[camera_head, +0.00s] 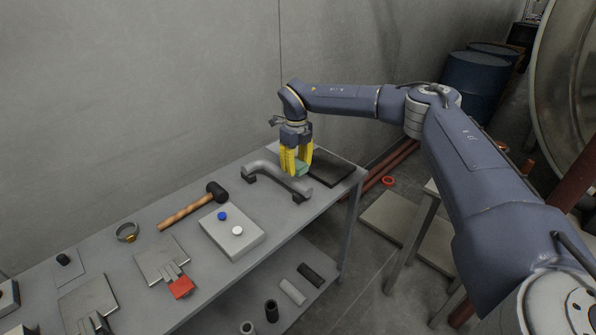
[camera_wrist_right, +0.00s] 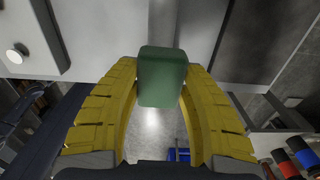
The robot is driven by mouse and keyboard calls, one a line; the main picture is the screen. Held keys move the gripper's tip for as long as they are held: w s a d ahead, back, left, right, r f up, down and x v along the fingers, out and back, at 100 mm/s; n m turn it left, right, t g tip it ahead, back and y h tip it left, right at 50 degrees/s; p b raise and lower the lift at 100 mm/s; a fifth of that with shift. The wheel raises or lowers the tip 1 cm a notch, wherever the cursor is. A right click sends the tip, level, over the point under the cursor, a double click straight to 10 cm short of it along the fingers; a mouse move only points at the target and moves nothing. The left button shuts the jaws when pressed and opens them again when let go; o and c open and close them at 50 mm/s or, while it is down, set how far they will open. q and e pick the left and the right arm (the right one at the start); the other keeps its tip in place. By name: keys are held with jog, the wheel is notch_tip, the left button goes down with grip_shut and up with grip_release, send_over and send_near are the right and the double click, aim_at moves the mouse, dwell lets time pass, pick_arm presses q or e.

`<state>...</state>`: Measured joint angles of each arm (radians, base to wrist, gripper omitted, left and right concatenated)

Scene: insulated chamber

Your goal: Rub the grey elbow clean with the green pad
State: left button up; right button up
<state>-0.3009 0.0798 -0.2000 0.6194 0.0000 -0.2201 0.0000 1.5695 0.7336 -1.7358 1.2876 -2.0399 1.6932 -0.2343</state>
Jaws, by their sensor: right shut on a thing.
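The grey elbow (camera_head: 276,176), a bent grey pipe piece on dark end supports, lies on the workbench. My right gripper (camera_head: 297,165) has yellow fingers and is shut on the green pad (camera_head: 301,168), just behind the elbow's right part. In the right wrist view the green pad (camera_wrist_right: 162,77) sits between the yellow finger tips. Whether the pad touches the elbow cannot be told. The elbow is not clearly seen in the right wrist view. My left gripper is not in view.
A dark flat plate (camera_head: 329,168) lies at the bench's right end. A black-headed mallet (camera_head: 192,206), a light box with blue and white knobs (camera_head: 231,231) and a metal ring clamp (camera_head: 128,232) lie to the left. The wall rises close behind the bench.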

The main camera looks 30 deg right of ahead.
jog(key=shift+r, duration=1.9)
